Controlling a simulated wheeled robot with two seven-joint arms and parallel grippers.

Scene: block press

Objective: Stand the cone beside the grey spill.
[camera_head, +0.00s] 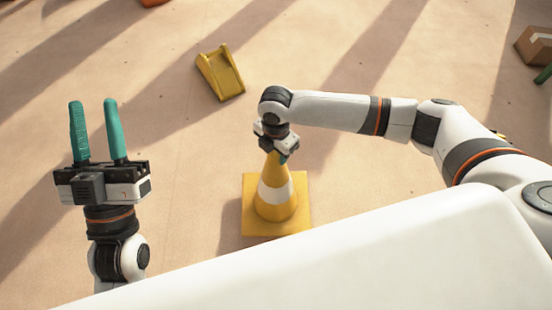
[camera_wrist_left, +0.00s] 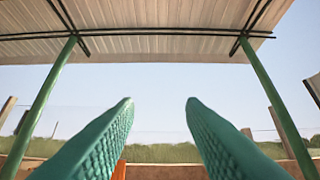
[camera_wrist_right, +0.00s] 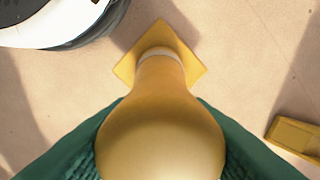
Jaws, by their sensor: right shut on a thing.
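The cone (camera_head: 275,194) is yellow with a white band and a square yellow base, and it stands upright on the floor in the head view. My right gripper (camera_head: 281,157) is above it, shut on its top. In the right wrist view the cone's rounded tip (camera_wrist_right: 160,135) fills the space between the green fingers. My left gripper (camera_head: 96,132) is raised at the left, its green fingers apart and nothing between them. In the left wrist view the fingers (camera_wrist_left: 160,135) point out toward the sky. I see no grey spill in any view.
A yellow angled piece (camera_head: 221,73) lies on the floor beyond the cone. A cardboard box (camera_head: 537,46) is at the far right and an orange thing (camera_head: 154,2) at the top edge. The tan floor around the cone is mostly clear, with long dark shadows.

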